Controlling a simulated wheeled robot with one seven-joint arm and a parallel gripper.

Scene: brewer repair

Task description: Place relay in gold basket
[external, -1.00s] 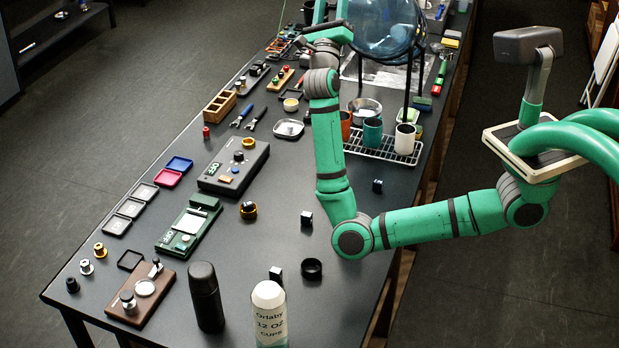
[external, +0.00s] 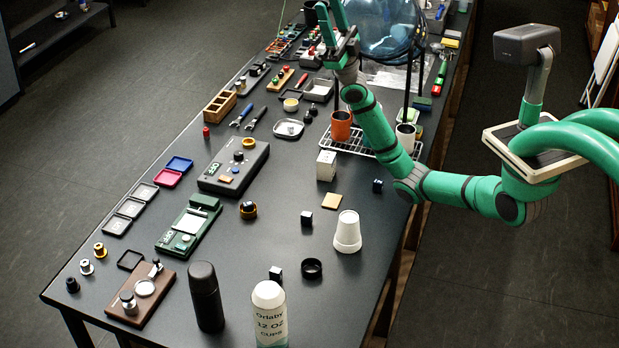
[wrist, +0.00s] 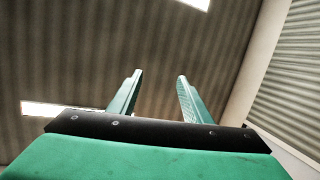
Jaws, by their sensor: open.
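I cannot tell for sure which item is the relay. Small dark cubes with pale faces stand on the table in the external view: one mid-table (external: 306,218), one near the front (external: 276,273), and one near the right edge (external: 377,185). The gold basket is also uncertain. My gripper (external: 329,12) is raised at the far end, fingers upward, away from these. In the wrist view my gripper (wrist: 160,76) is open and empty against the ceiling.
A white cup (external: 347,232), a pale box (external: 326,165), a tan square (external: 332,201) and a black ring (external: 312,268) stand on the right side. A black flask (external: 206,297) and a white canister (external: 268,312) stand in front. A wire rack (external: 355,143) lies under my arm.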

